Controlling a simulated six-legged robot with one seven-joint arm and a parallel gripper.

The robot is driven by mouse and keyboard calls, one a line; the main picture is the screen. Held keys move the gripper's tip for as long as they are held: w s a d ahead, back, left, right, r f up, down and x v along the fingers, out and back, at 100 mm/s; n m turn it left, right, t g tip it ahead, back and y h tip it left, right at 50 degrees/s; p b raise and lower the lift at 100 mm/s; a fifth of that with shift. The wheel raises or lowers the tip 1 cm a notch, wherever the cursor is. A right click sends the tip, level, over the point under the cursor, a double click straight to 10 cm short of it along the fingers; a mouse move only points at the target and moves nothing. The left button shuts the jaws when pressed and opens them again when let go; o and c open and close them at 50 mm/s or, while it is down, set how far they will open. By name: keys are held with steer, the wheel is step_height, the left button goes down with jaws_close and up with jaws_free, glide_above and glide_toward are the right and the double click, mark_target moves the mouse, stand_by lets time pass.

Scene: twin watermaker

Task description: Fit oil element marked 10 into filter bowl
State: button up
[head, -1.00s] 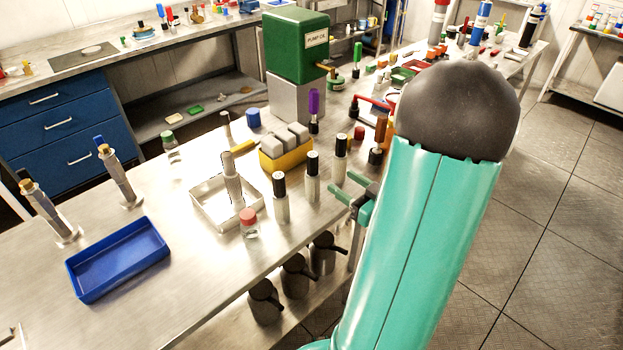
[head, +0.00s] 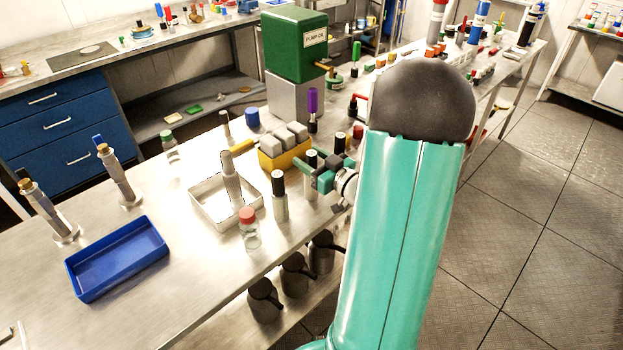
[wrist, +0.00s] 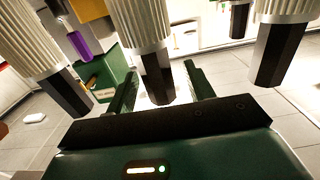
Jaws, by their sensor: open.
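Three white pleated elements with black tops stand along the bench's front edge: a near one (head: 280,205), a middle one (head: 311,190) and a far one (head: 341,143). No number can be read on them. My gripper (head: 318,175) is open at the middle element's upper part. In the wrist view, that element's black end (wrist: 158,78) shows between my two fingers (wrist: 160,92), and its pleated body (wrist: 142,22) lies beyond. Contact cannot be told. Dark canisters (head: 265,300) with handles hang below the bench edge; whether one is the filter bowl is unclear.
A shallow white tray (head: 206,212) with an upright cylinder, a red-capped jar (head: 249,232) and a yellow block holder (head: 274,163) stand close by. A blue tray (head: 118,262) lies at left. The green pump oil box (head: 294,45) stands behind.

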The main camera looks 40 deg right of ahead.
jaws_close()
steer(key=shift+r, duration=0.2)
